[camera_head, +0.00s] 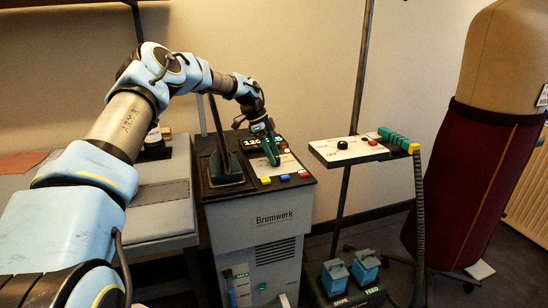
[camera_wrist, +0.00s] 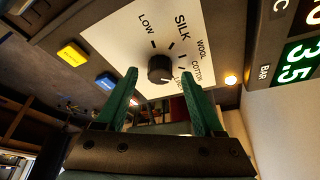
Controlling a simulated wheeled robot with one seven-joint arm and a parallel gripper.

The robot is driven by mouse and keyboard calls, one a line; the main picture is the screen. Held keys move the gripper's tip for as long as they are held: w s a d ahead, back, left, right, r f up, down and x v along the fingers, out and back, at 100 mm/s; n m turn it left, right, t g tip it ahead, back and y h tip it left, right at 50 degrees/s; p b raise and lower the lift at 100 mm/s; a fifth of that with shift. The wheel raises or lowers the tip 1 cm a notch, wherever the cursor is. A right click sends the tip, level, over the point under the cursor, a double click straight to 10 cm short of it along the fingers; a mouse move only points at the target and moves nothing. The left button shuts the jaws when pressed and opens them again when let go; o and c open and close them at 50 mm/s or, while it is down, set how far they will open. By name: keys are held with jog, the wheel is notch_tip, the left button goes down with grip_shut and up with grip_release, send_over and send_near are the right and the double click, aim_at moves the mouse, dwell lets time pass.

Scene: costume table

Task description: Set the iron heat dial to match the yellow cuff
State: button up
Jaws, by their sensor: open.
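The iron heat dial is a black round knob (camera_wrist: 160,68) on a white panel marked LOW, SILK, WOOL, COTTON and a partly hidden last word. A small pale mark shows on the knob's lower right, but I cannot tell its setting for sure. My gripper (camera_wrist: 158,77) is open, its two green fingers on either side of the knob in the wrist view; contact cannot be told. A yellow piece (camera_head: 413,148), possibly the cuff, is at the top of a ribbed hose.
Yellow (camera_wrist: 72,53) and blue (camera_wrist: 106,81) buttons lie beside the white panel. A black iron-like upright (camera_head: 225,165) stands left of my gripper. A second panel (camera_head: 345,149) and a dress form (camera_head: 468,190) are at right.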

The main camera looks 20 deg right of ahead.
jog(key=b+v, duration=0.2)
jog(key=v, duration=0.7)
jog(key=shift+a+r, duration=0.15)
jog(key=shift+r, duration=0.2)
